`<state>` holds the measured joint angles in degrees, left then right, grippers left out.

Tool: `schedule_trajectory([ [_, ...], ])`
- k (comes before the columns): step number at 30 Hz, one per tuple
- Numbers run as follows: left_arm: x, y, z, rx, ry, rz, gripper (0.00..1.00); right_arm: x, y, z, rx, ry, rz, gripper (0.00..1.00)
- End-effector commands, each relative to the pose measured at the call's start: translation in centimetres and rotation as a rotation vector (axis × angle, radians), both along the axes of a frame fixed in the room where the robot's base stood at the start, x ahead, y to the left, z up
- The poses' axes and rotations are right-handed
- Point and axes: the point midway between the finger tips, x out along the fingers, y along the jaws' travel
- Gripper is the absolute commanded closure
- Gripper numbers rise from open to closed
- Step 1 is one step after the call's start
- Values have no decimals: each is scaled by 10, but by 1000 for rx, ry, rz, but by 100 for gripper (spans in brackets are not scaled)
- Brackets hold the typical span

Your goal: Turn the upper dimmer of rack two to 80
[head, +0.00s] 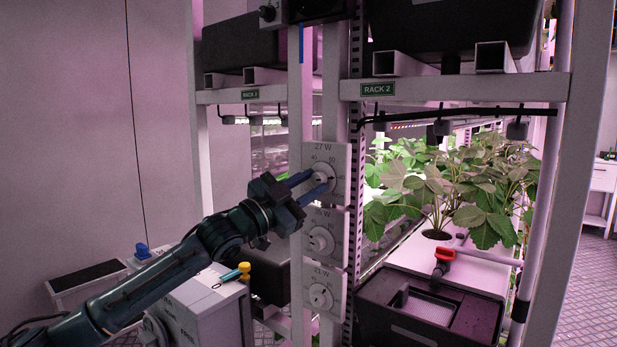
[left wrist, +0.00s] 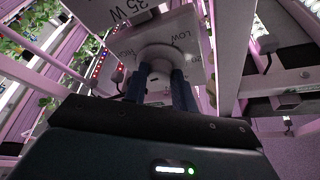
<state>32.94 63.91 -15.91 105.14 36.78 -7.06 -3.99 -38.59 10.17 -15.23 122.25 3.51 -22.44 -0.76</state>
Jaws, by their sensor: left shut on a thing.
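The upper dimmer (head: 327,155) is a pale plate marked 27 W on the post beside the RACK 2 sign (head: 377,89). My left gripper (head: 314,180) reaches it from the left and is shut on its round white knob. In the left wrist view the two fingers stand on either side of the knob (left wrist: 158,56), with LOW and HIGH on the plate. The fingers partly hide the dial in the head view, and I cannot read its exact setting. My right gripper is not in view.
Below are the middle dimmer (head: 321,240) and the lower dimmer (head: 320,296), marked 21 W. Leafy plants (head: 455,190) grow in a white channel at right, above a black tank (head: 430,308) with a red valve. A grey box (head: 205,305) stands below my left arm.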

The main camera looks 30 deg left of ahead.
Motion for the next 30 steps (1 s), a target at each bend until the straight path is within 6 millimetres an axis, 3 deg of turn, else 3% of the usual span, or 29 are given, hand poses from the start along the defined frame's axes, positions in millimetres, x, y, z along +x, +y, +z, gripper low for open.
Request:
schedule_trajectory([
  [5, 0, 0, 0, -1, -3, 0, 96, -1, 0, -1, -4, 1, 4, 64],
  [6, 0, 0, 0, -1, -3, 0, 73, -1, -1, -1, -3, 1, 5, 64],
  [14, 0, 0, 0, -2, -2, 0, 51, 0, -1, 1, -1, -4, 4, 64],
  [23, -2, 1, -2, -2, -1, 0, 51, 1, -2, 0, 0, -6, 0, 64],
  [30, -23, 8, -14, 1, 2, 1, 51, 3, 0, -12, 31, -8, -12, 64],
])
